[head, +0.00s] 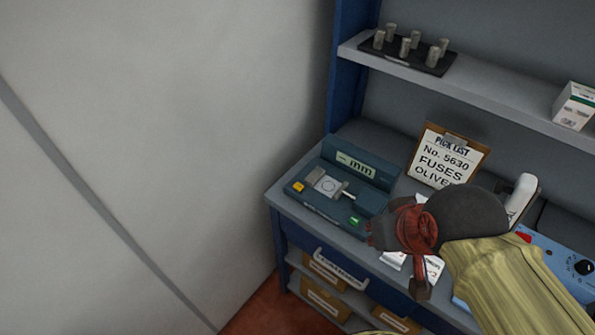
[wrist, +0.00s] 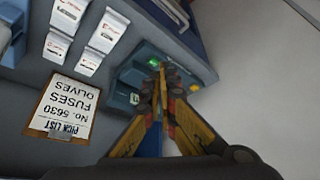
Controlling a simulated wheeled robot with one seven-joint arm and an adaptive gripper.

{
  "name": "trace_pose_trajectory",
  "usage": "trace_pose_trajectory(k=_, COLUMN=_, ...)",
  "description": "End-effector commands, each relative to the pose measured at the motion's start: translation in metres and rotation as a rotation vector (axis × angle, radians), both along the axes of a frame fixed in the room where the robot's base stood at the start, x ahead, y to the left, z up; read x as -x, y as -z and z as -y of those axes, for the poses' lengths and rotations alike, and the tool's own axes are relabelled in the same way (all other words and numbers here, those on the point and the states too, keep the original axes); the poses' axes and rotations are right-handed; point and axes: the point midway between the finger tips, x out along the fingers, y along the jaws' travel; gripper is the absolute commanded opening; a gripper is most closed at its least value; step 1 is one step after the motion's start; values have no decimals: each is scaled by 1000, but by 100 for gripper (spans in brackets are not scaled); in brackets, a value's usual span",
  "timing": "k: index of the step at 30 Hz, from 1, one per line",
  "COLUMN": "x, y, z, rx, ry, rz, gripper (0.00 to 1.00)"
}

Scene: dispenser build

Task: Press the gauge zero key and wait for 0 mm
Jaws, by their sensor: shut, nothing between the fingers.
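The gauge (head: 318,207) is a dark teal device on the left end of the bench. Its display (head: 355,165) shows "mm" after what looks like a dash; I read no clear digit. A yellow key (head: 298,187) is at its left and a lit green key (head: 354,220) at its front right. I cannot read which is the zero key. My gripper (head: 372,232) is shut and empty, just right of the green key. In the wrist view my fingertips (wrist: 162,68) are beside the green key (wrist: 153,62), with the yellow key (wrist: 194,87) farther right. Contact cannot be told.
A pick list clipboard (head: 447,157) leans behind, right of the gauge. A blue device (head: 560,262) is at right. A shelf (head: 470,92) above holds a black tray of cylinders (head: 400,52) and a white box (head: 574,106).

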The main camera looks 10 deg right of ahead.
Motion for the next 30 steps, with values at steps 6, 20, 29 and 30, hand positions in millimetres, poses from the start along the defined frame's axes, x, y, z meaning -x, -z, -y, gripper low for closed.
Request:
trace_pose_trajectory(k=6, x=0, y=0, z=0, rx=0, ry=0, rz=1, gripper=0)
trace_pose_trajectory(k=20, x=-64, y=-31, z=-70, rx=-504, ry=446, rz=-215, gripper=0)
trace_pose_trajectory(k=29, x=-155, y=-43, z=-123, rx=-1009, ry=1163, rz=-524, gripper=0)
trace_pose_trajectory(k=30, x=-168, y=-42, z=-127, rx=-1065, ry=1271, rz=-566, gripper=0)
